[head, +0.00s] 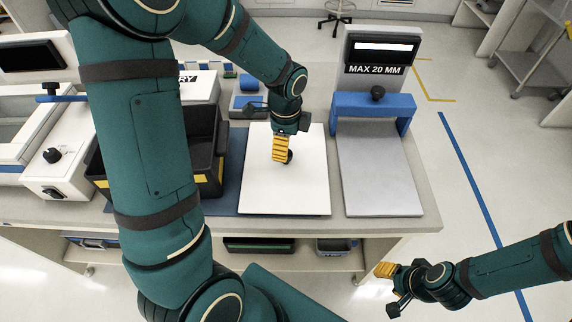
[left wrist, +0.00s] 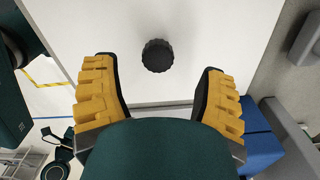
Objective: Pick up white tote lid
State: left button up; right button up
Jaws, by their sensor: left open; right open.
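The white tote lid (head: 284,190) lies flat on a blue mat on the bench, a flat white panel with a round black knob (left wrist: 157,55) near its middle. My left gripper (head: 283,150) is just above the lid at the knob, pointing down. In the left wrist view its yellow-padded fingers (left wrist: 157,95) are spread apart, and the knob shows between and beyond them. In the head view the fingers partly hide the knob. My right gripper (head: 386,270) is off to the lower right, beyond the bench's front edge, with nothing seen in it.
A black tote (head: 208,172) stands left of the lid. A grey device with a blue bridge (head: 372,104) and a "MAX 20 MM" sign stands close on the right. A white machine (head: 55,175) is at the far left. Bins sit on the shelf below.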

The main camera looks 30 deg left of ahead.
pick_arm(q)
jog(key=shift+s+f+b, duration=0.1)
jog(key=shift+f+b, duration=0.65)
jog(key=shift+f, duration=2.05)
grip_shut()
